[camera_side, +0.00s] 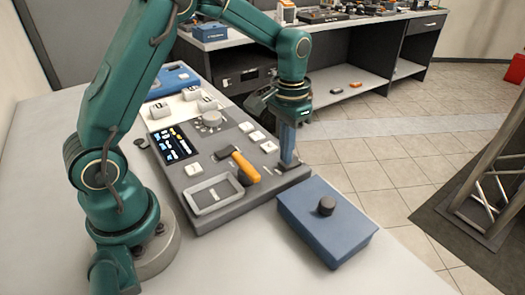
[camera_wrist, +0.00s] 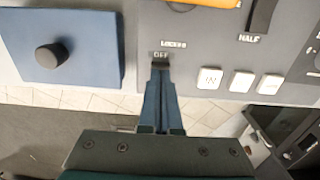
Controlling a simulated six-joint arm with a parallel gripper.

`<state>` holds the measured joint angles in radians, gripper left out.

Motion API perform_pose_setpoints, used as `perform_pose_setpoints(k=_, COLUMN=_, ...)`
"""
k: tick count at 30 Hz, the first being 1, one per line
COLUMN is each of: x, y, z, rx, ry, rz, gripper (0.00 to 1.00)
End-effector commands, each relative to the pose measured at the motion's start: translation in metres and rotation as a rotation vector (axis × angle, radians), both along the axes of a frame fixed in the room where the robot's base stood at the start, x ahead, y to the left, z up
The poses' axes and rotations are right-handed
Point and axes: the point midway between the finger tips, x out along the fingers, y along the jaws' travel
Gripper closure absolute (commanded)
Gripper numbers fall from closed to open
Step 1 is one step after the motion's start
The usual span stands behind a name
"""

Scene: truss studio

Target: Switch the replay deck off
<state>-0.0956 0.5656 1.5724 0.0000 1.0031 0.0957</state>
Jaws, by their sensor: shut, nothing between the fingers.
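The replay deck (camera_side: 275,183) is a grey console on the table in the side view, with a small lit screen (camera_side: 176,142), a dial (camera_side: 209,120) and an orange-handled lever (camera_side: 245,167). My gripper (camera_side: 288,161) is shut and empty, pointing down at the deck's right edge. In the wrist view its fingertips (camera_wrist: 160,67) are at a small dark piece beside the "OFF" label (camera_wrist: 160,55), with "LOCKED" printed near it. The fingers partly hide this piece, so I cannot tell its position or whether they touch it.
White buttons (camera_wrist: 209,78) sit beside the fingers on the deck. A blue box with a black knob (camera_side: 326,206) stands close by at the front right. The floor lies beyond the table edge.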

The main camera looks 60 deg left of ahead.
Motion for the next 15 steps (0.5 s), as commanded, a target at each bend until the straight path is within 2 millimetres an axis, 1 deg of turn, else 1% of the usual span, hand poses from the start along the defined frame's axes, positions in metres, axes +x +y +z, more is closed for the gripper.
perform_pose_setpoints(k=15, x=-0.0003, y=0.0, z=-0.0076, rx=0.0, ry=0.001, rz=0.0, gripper=1.0)
